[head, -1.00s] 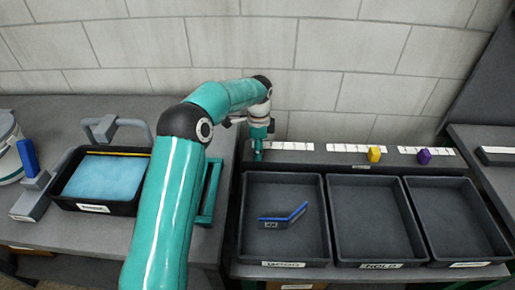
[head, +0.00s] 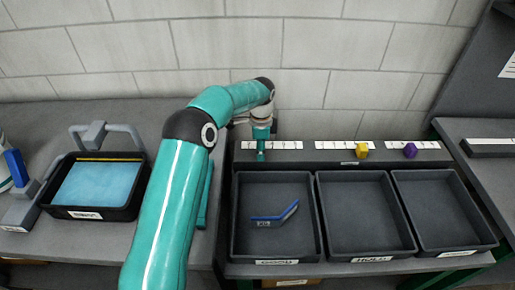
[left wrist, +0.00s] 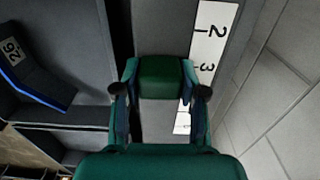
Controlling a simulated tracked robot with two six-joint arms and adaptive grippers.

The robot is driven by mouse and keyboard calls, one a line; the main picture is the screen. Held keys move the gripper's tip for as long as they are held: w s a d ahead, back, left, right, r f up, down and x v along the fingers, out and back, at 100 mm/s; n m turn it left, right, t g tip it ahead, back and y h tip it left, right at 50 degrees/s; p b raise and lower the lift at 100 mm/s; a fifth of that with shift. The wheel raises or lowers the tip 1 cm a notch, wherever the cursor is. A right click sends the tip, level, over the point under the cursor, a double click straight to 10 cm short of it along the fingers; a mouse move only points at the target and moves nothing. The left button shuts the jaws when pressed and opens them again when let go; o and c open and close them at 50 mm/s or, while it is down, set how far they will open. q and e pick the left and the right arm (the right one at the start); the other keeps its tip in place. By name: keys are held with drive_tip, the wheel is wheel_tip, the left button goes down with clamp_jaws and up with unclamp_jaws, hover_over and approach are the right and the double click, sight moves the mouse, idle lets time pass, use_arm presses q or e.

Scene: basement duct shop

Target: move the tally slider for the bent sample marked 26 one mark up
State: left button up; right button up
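The bent sample (head: 275,217), grey with a blue edge, lies in the left tray (head: 240,225), labelled GOOD. In the left wrist view its tag (left wrist: 12,52) reads 26. The green tally slider (left wrist: 162,76) sits on the ledge behind that tray, beside a white scale (left wrist: 212,40) near the mark 3; the 2 is also readable. My left gripper (left wrist: 161,82) is shut on this slider, one finger on each side. In the head view the left gripper (head: 262,153) hides most of it. My right gripper is not in view.
A yellow slider (head: 361,150) and a purple slider (head: 410,150) sit farther right on the ledge. The middle tray (head: 365,205), labelled HOLD, and the right tray (head: 440,205) are empty. A black bin with a blue pad (head: 100,186) stands left. A block wall rises close behind.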

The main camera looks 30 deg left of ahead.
use_arm(q)
drive_tip(key=o, duration=0.4)
drive_tip(key=shift+r, duration=0.15)
wheel_tip(320, 180, up, 10)
drive_tip(key=shift+r, duration=0.8)
